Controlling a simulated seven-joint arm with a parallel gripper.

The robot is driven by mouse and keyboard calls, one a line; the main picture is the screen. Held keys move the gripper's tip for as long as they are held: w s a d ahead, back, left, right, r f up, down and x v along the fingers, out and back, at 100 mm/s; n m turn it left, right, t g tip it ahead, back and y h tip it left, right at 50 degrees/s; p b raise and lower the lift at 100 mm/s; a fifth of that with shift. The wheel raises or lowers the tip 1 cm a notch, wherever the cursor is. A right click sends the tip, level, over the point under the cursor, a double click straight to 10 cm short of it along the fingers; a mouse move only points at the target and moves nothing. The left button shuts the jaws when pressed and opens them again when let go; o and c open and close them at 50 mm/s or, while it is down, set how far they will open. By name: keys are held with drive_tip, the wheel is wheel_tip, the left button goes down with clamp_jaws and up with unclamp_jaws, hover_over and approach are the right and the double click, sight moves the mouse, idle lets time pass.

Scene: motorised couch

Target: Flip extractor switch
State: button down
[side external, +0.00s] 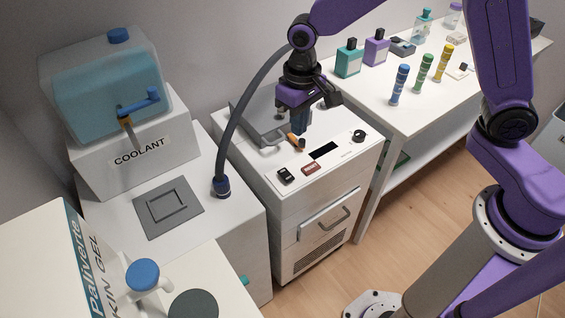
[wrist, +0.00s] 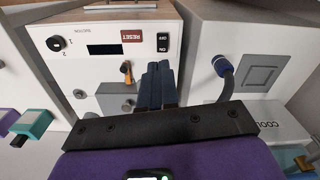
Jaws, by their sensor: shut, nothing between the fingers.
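The extractor is a white cabinet (side external: 290,210) with a control panel on its top. The black ON/OFF switch (side external: 286,174) is at the panel's front left corner; it also shows in the wrist view (wrist: 162,43), beyond my fingertips. My gripper (side external: 300,130) is shut and empty, pointing down above the back part of the cabinet, behind the switch. In the wrist view its blue fingers (wrist: 158,66) are together, just right of an orange-handled latch (wrist: 126,72). The fingertips appear apart from the switch. I cannot tell which way the switch is set.
A red RESET button (side external: 311,168), dark display (side external: 323,151) and black knob (side external: 358,136) share the panel. A grey lid (side external: 258,125) lies behind. A grey hose (side external: 236,110) rises left of my gripper. The coolant tank (side external: 105,85) stands left; bottles (side external: 349,58) stand right.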

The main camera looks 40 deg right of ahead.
drive_tip(key=m, duration=0.2)
hover_over(282, 171)
wheel_tip(282, 171, down, 3)
drive_tip(key=shift+f, duration=0.15)
wheel_tip(282, 171, down, 14)
drive_tip(key=shift+s+f, duration=0.1)
idle(0.5)
idle(0.4)
